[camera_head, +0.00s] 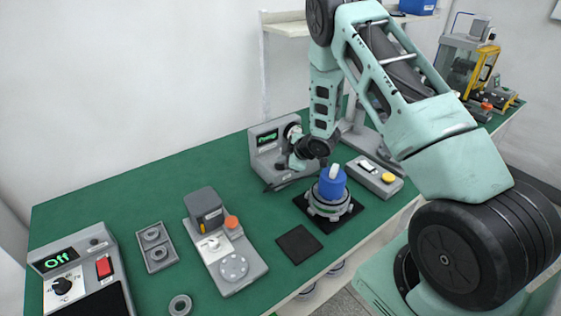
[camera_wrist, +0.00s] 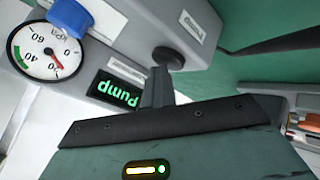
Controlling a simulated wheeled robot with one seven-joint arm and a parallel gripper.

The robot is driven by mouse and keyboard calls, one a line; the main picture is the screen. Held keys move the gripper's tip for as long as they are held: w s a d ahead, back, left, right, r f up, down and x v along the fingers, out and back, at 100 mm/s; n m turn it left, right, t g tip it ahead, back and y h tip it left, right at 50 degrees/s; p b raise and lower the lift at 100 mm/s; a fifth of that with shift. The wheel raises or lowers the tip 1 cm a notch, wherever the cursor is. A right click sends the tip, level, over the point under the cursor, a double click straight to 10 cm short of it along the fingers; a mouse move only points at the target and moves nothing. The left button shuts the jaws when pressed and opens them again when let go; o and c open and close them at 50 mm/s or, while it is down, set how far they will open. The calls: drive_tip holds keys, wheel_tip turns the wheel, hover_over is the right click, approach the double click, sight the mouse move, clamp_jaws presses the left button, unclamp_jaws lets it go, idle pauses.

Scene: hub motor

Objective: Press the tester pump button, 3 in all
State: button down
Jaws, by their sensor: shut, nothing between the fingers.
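The grey tester (camera_head: 268,150) stands at the back of the green bench, its small screen reading "Pump" in green. In the wrist view the tester (camera_wrist: 135,55) shows upside down, with the lit "Pump" screen (camera_wrist: 118,92), a round pressure gauge and a black round button (camera_wrist: 168,57) on its face. My gripper (camera_wrist: 159,80) is shut and empty, its fingertips right at the button's lower edge in that view. I cannot tell whether they touch or press it. In the head view my arm reaches to the tester's front, and the fingertips are hard to make out.
A blue-topped motor part (camera_head: 331,186) stands on a black mat just in front of the arm. A grey box with a yellow button (camera_head: 389,178) is at right. A grey fixture (camera_head: 224,245), a small tray (camera_head: 155,247) and a unit reading "Off" (camera_head: 80,275) are at left.

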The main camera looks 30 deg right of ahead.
sight(283, 166)
drive_tip(key=shift+s+f, duration=0.15)
drive_tip(key=shift+s, duration=0.1)
drive_tip(key=shift+w+r+p, duration=0.1)
drive_tip(key=shift+r+p, duration=0.9)
drive_tip(key=shift+r, duration=0.6)
drive_tip(key=shift+r, duration=0.15)
wheel_tip(283, 166, up, 5)
drive_tip(key=p, duration=0.3)
drive_tip(key=shift+d, duration=0.15)
idle(1.5)
